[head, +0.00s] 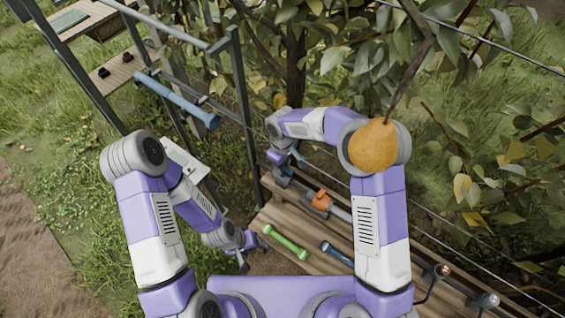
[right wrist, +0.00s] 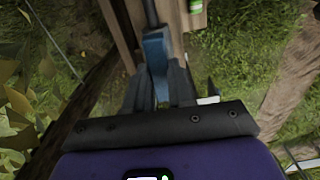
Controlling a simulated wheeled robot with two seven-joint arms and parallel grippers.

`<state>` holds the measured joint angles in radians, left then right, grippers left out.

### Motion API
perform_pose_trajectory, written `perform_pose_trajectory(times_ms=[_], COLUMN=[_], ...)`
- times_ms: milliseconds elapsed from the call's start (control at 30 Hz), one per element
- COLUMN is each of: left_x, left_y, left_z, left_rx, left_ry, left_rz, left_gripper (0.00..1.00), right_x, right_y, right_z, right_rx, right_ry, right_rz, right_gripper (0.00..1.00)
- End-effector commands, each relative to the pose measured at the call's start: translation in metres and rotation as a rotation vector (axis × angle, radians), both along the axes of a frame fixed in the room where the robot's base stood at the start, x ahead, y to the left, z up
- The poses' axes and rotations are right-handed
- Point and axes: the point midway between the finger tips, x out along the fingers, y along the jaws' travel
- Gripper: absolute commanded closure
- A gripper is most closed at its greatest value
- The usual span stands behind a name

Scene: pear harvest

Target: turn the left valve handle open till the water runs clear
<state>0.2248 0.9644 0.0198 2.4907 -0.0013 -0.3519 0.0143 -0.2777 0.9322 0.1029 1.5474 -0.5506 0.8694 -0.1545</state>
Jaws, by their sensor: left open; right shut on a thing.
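My right gripper (head: 284,165) reaches to the far end of the wooden bench. In the right wrist view its fingers (right wrist: 160,95) are shut on a blue handle-like piece (right wrist: 155,50), from which a dark rod runs on upward. The blue piece also shows in the head view (head: 282,179), partly hidden by the gripper. I cannot tell whether it is a valve handle. My left gripper (head: 247,250) is open and low, just left of the bench's near end, holding nothing that I can see. No running water can be made out.
On the bench (head: 280,218) lie a green-ended tool (head: 285,243), a blue-ended tool (head: 336,254) and an orange-and-grey piece (head: 321,199). Two knobbed metal stems (head: 443,271) stand at right. A pear (head: 374,146) hangs before my right arm. A dark metal frame (head: 243,105) stands behind.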

Motion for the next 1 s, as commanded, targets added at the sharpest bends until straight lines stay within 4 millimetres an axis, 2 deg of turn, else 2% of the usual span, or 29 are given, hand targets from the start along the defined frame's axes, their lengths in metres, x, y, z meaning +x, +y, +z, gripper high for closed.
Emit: perform_pose_trajectory(times_ms=[667,700,800,833,1000], left_x=[0.0,0.0,0.0,0.0,0.0], left_y=[0.0,0.0,0.0,0.0,0.0], left_z=[0.0022,0.0022,0.0022,0.0022,0.0022], left_rx=[0.0,0.0,0.0,0.0,0.0], left_ry=[0.0,0.0,0.0,0.0,0.0], left_rz=[0.0,0.0,0.0,0.0,0.0], left_gripper=[0.3,0.3,0.3,0.3,0.3], right_x=[0.0009,0.0009,0.0007,0.0006,0.0003], right_y=[0.0005,0.0005,0.0004,0.0004,0.0003], right_z=[0.0007,0.0007,0.0006,0.0006,0.0003], right_rx=[0.001,0.001,0.0,0.0,0.0], right_ry=[-0.003,-0.004,-0.003,-0.003,-0.001], right_rz=[0.059,0.059,0.058,0.058,0.057], right_gripper=[1.0,0.71,0.55,0.51,0.51])
